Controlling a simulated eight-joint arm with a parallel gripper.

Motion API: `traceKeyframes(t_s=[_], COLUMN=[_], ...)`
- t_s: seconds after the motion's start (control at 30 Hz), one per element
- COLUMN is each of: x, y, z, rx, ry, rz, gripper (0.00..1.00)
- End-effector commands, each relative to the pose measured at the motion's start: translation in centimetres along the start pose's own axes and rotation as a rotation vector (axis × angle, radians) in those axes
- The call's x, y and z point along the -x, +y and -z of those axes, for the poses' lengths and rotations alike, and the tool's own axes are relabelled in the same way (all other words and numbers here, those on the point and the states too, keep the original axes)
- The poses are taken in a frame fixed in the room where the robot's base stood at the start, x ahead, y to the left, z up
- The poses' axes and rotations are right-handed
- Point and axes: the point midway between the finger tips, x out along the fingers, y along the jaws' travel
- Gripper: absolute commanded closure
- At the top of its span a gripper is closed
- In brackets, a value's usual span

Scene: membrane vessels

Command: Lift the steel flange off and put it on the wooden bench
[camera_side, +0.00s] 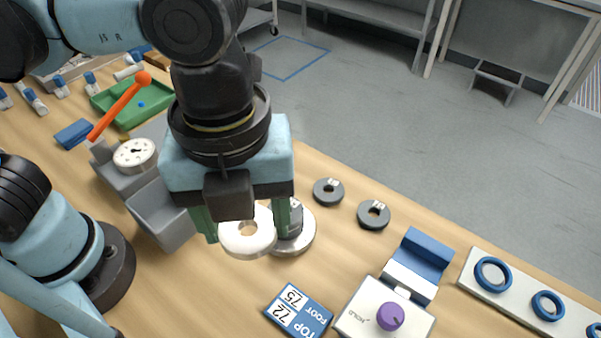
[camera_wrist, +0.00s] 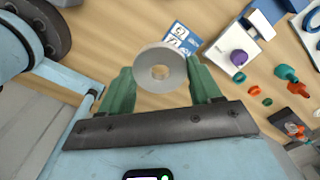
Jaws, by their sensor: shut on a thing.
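The steel flange (camera_side: 247,239) is a pale ring with a round hole. It is between the green fingers of my gripper (camera_side: 243,222), which is shut on it. In the wrist view the flange (camera_wrist: 160,55) sits between the fingertips, with the bench seen through its hole. A round steel piece with a dark grey body (camera_side: 295,238) stands on the wooden bench (camera_side: 345,270), partly hidden behind the flange and the right finger. The flange looks raised above the bench; I cannot tell its exact height.
Two dark rings (camera_side: 328,191) lie right of the gripper. A blue TOP/FOOT card (camera_side: 300,310) and a device with a purple knob (camera_side: 389,317) are at the front. A grey bin (camera_side: 161,217) and dial gauge (camera_side: 134,153) stand left. Bare wood shows between the card and rings.

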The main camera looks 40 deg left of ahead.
Motion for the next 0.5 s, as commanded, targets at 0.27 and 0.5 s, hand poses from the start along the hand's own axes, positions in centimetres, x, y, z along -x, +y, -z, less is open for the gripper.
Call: traceKeyframes(t_s=[0.27,0.5], x=[1.6,2.5], y=[0.0,0.0], z=[0.1,0.1], rx=[0.000,0.000], ry=[0.000,0.000], rz=[0.000,0.000], gripper=[0.77,0.77])
